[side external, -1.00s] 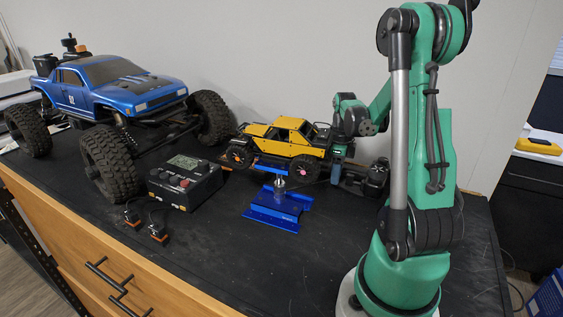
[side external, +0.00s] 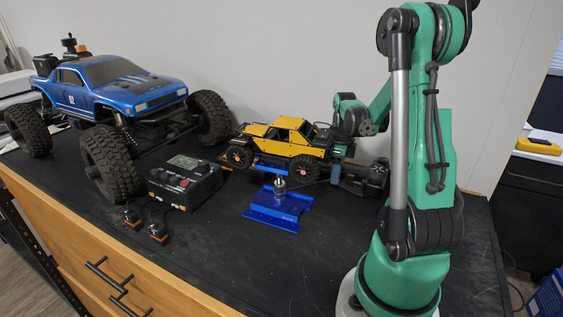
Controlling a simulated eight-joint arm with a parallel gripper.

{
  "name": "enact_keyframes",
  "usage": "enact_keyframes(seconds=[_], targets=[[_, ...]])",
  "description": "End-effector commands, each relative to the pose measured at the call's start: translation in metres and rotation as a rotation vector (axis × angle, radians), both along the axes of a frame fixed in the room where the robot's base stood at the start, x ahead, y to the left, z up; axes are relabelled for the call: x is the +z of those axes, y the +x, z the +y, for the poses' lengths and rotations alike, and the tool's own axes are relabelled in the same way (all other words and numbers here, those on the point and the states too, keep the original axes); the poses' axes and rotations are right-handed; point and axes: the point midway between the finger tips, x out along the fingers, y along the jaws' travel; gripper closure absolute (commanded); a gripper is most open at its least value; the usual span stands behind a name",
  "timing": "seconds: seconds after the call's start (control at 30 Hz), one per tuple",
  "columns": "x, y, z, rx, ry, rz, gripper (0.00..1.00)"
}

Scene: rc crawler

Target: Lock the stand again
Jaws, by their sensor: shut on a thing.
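The blue stand has a flat base (side external: 278,209) on the black bench top, with an upright post (side external: 279,188) in its middle. Its blue top plate (side external: 271,166) is partly hidden under the yellow crawler (side external: 285,139). The crawler rests level on the stand, above the bench. My gripper (side external: 337,173) is at the crawler's right end, pointing down, and is shut on the crawler. The exact contact of the fingers is small and partly hidden. The stand's lock cannot be made out clearly.
A large blue truck (side external: 115,85) stands at the left. A black control box (side external: 186,185) with a display and two small cabled blocks (side external: 145,224) lie in front of it. The bench top is clear to the front and right of the stand.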

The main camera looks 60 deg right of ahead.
Motion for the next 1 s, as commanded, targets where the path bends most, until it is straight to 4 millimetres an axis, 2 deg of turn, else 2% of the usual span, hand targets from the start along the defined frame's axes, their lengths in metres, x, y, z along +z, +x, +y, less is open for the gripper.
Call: enact_keyframes(seconds=[0.17,0.2,0.27,0.3,0.67,1.0], targets=[[0.000,0.000,0.000,-0.002,-0.001,0.000,1.00],[0.000,0.000,0.000,-0.002,-0.001,0.000,0.65],[0.000,0.000,0.000,-0.002,-0.001,0.000,0.48],[0.000,0.000,0.000,-0.002,-0.001,0.000,0.45],[0.005,0.000,0.000,-0.001,0.000,0.000,0.45],[0.045,0.000,-0.001,-0.001,0.000,0.000,0.45]])
